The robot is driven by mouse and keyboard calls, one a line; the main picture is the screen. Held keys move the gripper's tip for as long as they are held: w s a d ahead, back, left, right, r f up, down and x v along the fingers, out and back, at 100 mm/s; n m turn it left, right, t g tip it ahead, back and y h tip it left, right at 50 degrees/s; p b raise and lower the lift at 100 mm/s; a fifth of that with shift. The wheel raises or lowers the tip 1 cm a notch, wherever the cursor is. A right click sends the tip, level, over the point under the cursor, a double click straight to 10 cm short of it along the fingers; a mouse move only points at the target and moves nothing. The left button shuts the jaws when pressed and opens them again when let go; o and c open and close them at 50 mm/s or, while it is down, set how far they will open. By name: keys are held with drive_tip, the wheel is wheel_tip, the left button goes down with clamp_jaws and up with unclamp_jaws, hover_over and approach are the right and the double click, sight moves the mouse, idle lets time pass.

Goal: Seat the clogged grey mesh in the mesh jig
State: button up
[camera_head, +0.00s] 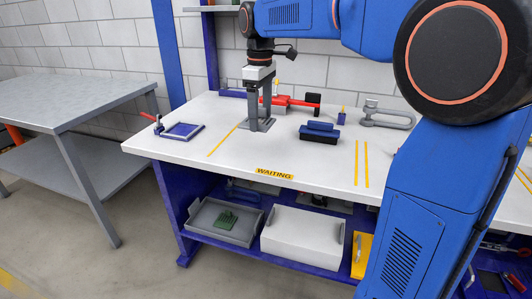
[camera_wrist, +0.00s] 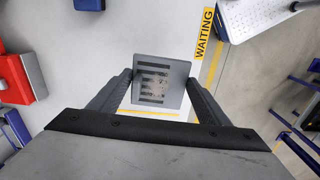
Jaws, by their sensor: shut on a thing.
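My gripper (camera_head: 262,125) points down over the left middle part of the white bench. In the wrist view, my gripper (camera_wrist: 160,96) is shut on the clogged grey mesh (camera_wrist: 176,75), a square grey plate with dark slots and tan dirt in the middle. I cannot tell from the head view whether the mesh clears the bench top. A flat blue square frame (camera_head: 183,131), apparently the mesh jig, lies at the bench's left end, left of my gripper. A small red-handled clamp (camera_head: 157,124) stands at its left back corner.
A red and black tool (camera_head: 291,101) lies behind my gripper. A blue and black block (camera_head: 319,132) and a grey clamp-like piece (camera_head: 388,116) are to the right. Yellow lines mark the white bench top (camera_head: 190,155). Bench space between gripper and jig looks clear.

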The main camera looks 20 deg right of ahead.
sight(261, 153)
drive_tip(key=shift+f, duration=4.8)
drive_tip(key=shift+f, duration=0.2)
drive_tip(key=o, duration=1.1)
drive_tip(key=shift+c, duration=0.2)
wheel_tip(261, 153, up, 17)
drive_tip(key=s+d+f+m+t, duration=0.1)
drive_tip(key=s+d+f+m, duration=0.1)
drive_tip(key=s+f, duration=0.5)
drive_tip(key=s+d+f+m+t, duration=0.2)
drive_tip(key=s+f, duration=0.6)
drive_tip(key=s, duration=0.5)
drive_tip(key=s+d+f+m+t, duration=0.1)
drive_tip(key=s+d+f+m, duration=0.2)
drive_tip(key=s+f+m, duration=0.3)
drive_tip(key=s+f, duration=0.1)
drive_tip(key=s, duration=0.4)
drive_tip(key=shift+d+f+t, duration=0.3)
drive_tip(key=shift+t, duration=0.1)
